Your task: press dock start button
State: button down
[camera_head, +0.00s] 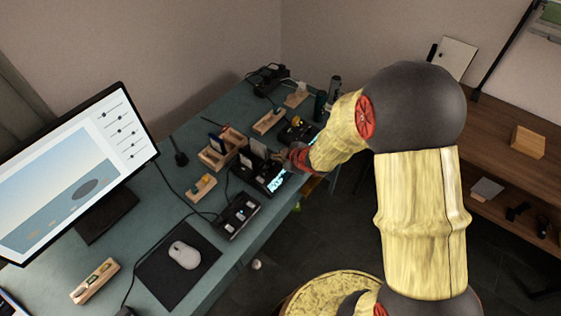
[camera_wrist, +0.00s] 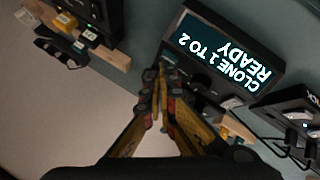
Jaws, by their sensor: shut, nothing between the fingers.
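The dock is a black box with a lit screen reading "CLONE 1 TO 2 READY" in the wrist view (camera_wrist: 225,48). In the head view the dock (camera_head: 246,174) stands near the table's front edge, with upright drives in its top. My gripper (camera_wrist: 160,72) is shut and empty, its fingertips at the dock's front panel, close to the left end of the screen. I cannot tell whether they touch. In the head view my gripper (camera_head: 287,157) is partly hidden behind my arm. Small controls show below the screen; which one is the start button is unclear, and the fingers cover part of the panel.
A black hub (camera_head: 238,215) and a mouse (camera_head: 184,254) on a dark mat lie left of the dock. A wooden rack (camera_head: 222,150) stands behind it. A monitor (camera_head: 75,170) fills the left. Cables cross the teal table (camera_head: 185,130).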

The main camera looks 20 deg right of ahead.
aim_at(279, 162)
jog(key=shift+f+b, duration=0.3)
dwell(0.6)
jog(key=shift+r, duration=0.15)
jog(key=shift+r+p, duration=0.6)
jog(key=shift+p, duration=0.15)
jog(key=shift+r, duration=0.1)
notch_tip(279, 162, up, 5)
jog(key=p, duration=0.4)
jog(key=shift+p, duration=0.4)
jog(key=shift+f, duration=0.2)
